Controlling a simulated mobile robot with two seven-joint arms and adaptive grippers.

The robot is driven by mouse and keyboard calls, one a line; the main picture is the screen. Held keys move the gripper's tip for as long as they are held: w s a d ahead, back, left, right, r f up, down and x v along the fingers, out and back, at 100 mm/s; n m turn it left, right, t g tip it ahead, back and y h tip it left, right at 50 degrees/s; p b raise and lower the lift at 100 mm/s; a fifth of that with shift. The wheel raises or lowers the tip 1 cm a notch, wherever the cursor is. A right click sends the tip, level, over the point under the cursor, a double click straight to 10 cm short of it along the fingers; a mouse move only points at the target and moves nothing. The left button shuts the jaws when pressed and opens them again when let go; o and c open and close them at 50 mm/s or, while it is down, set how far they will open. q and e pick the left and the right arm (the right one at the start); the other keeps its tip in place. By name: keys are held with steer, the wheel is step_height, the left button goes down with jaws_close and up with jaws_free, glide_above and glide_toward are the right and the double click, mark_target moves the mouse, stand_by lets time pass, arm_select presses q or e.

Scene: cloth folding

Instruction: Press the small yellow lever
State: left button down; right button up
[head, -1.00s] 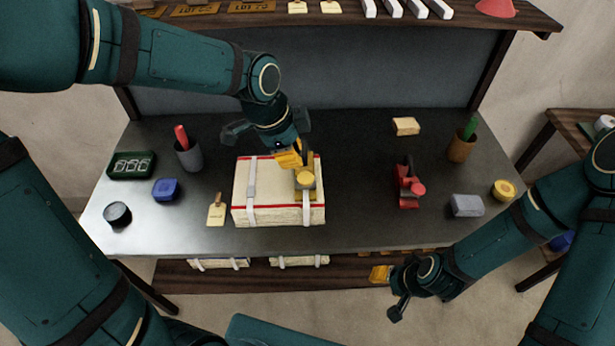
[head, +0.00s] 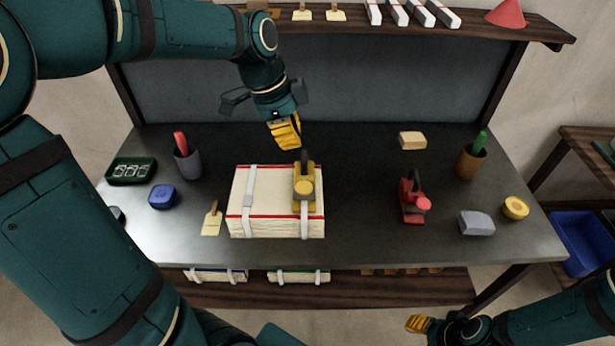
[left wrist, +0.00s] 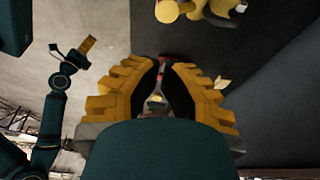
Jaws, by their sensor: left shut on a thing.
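A yellow tool (head: 311,201) with a round yellow front part and a dark upright handle (head: 304,163) sits on the right strap of a cream, red-edged bundle (head: 262,202). A separate small lever is too small to make out. My left gripper (head: 287,143) hangs behind and above the tool, clear of it. Its yellow fingers are close together; in the left wrist view (left wrist: 166,72) they close on a small thing that I cannot identify. My right gripper (head: 418,324) is low at the front, beyond the table edge; its jaw opening is unclear.
A red tool (head: 412,198), grey block (head: 476,223) and yellow disc (head: 515,208) stand at the right. A tag (head: 212,221), blue box (head: 162,196) and grey cup (head: 187,162) are at the left. The table (head: 362,215) is bare between bundle and red tool.

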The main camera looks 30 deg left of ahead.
mark_target(310, 189)
arm_select(q)
steer(key=x, duration=0.4)
steer(key=b+x, duration=0.1)
steer(key=x, duration=0.3)
steer(key=b+x, duration=0.1)
steer(key=x, duration=0.4)
steer(key=shift+s+a+f, duration=0.1)
steer(key=shift+s+a, duration=0.15)
steer(key=shift+a, duration=0.2)
steer(key=shift+f+b, duration=0.3)
steer(key=shift+f, duration=0.2)
steer(key=shift+w, duration=0.1)
